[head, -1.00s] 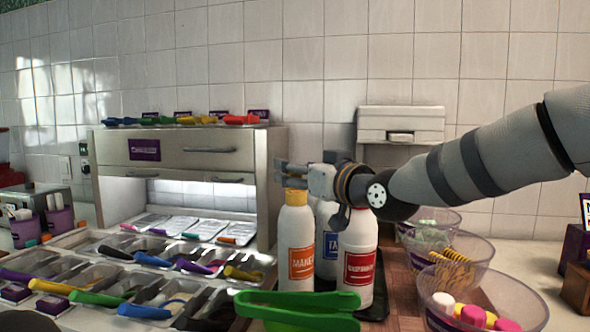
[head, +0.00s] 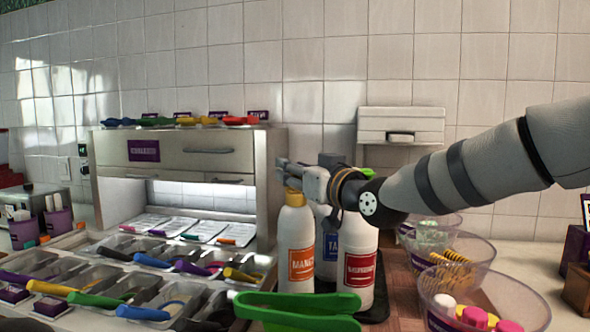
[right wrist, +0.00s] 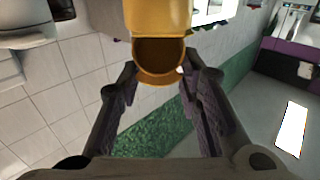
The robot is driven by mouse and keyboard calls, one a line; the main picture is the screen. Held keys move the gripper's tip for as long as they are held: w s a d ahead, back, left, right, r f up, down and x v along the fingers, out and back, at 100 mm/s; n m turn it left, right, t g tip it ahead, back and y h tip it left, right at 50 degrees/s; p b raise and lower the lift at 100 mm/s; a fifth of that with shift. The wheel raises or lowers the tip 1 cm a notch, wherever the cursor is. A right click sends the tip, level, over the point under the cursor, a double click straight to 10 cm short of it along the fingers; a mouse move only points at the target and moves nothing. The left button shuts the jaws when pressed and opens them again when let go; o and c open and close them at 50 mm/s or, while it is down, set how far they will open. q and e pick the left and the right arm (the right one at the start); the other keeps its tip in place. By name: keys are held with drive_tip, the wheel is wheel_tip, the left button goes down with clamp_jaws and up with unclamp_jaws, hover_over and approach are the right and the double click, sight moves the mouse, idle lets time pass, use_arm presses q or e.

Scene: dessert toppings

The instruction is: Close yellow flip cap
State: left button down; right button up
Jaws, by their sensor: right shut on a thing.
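A white squeeze bottle with an orange mango label (head: 296,248) stands upright on the counter, with a yellow cap (head: 294,198) on top. My right gripper (head: 282,170) is at the top of this bottle, reaching in from the right. In the right wrist view the yellow cap (right wrist: 158,20) lies between the two fingers of my right gripper (right wrist: 158,78), with a round open end facing the camera. The fingers are closed on it. The gripper partly hides the cap in the head view, so the lid's angle is unclear. My left gripper is not in view.
A blue-label bottle (head: 327,244) and a red-label bottle (head: 359,268) stand close on the right. Green tongs (head: 300,301) are in front. Clear bowls (head: 500,290) stand at the right. A topping tray (head: 60,262) with several compartments is at the left.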

drive_tip(key=shift+s+d+f+t+y, duration=0.2)
drive_tip(key=shift+f+t+y, duration=0.1)
drive_tip(key=shift+t, duration=0.2)
drive_tip(key=shift+s+f+t+y, duration=0.15)
drive_tip(key=shift+f+t+y, duration=0.2)
drive_tip(key=shift+t, duration=0.25)
drive_tip(key=shift+s+d+f+t+y+b, duration=0.15)
drive_tip(key=shift+f+t+y+b, duration=0.15)
drive_tip(key=shift+t, duration=0.3)
drive_tip(key=shift+s+d+f+t+y+b, duration=0.15)
drive_tip(key=shift+t+y+b, duration=0.15)
drive_tip(key=shift+t, duration=0.3)
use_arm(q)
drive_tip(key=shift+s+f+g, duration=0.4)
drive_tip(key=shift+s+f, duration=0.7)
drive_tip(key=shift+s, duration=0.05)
use_arm(e)
drive_tip(key=shift+s+t+y, duration=0.2)
drive_tip(key=shift+t+y, duration=0.05)
drive_tip(key=shift+t, duration=0.25)
drive_tip(key=o, duration=1.2)
drive_tip(key=shift+r, duration=0.1)
